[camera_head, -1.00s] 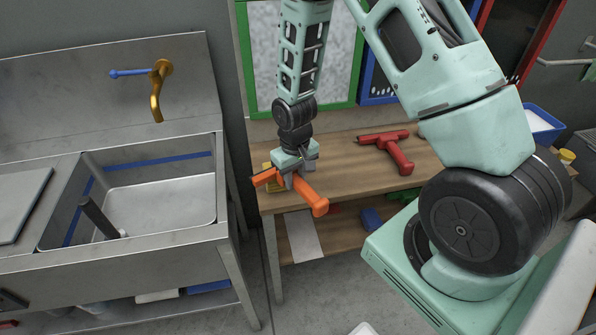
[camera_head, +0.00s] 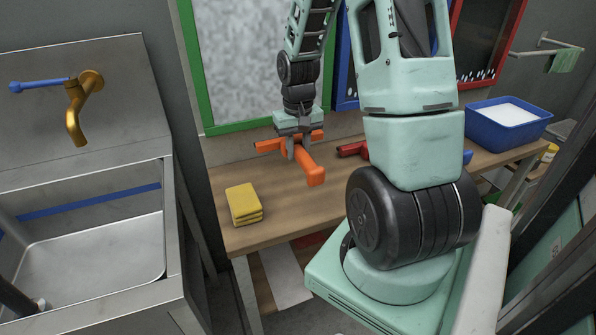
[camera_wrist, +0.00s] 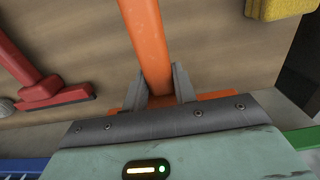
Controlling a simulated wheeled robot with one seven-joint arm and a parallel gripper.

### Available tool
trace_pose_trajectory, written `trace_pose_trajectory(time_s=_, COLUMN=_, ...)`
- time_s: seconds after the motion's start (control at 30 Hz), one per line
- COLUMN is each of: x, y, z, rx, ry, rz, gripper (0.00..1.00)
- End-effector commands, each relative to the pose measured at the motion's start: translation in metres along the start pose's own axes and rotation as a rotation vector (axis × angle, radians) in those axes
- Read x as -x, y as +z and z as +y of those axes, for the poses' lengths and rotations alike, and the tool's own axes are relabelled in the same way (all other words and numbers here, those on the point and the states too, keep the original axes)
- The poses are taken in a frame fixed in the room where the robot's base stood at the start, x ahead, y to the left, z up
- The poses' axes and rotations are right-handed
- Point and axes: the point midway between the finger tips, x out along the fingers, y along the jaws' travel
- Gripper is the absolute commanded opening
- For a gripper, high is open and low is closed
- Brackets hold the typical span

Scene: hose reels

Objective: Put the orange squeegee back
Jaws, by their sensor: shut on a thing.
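The orange squeegee (camera_head: 309,165) is held in my gripper (camera_head: 291,153), above the wooden table in the head view. Its handle points toward the lower right and its crossbar lies behind the fingers. In the wrist view the orange handle (camera_wrist: 147,40) runs up from between the two grey fingers (camera_wrist: 160,88), which close on it from both sides. Part of the crossbar is hidden by the gripper body. A red squeegee (camera_wrist: 50,88) lies on the table to one side; in the head view my arm hides most of it.
Yellow sponges or cloths (camera_head: 244,203) lie stacked on the table's left part. A blue tub with white contents (camera_head: 507,124) stands at the right end. The steel sink (camera_head: 95,250) is at left. Framed screens, green (camera_head: 193,75) and blue, stand behind the table (camera_head: 283,216).

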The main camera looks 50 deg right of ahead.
Motion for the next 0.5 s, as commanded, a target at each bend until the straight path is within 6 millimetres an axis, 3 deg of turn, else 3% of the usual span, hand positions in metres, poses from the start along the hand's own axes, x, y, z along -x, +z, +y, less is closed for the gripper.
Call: trace_pose_trajectory(time_s=0.5, x=-0.055, y=0.0, z=-0.001, rx=0.003, ry=0.0, rz=0.0, gripper=0.05)
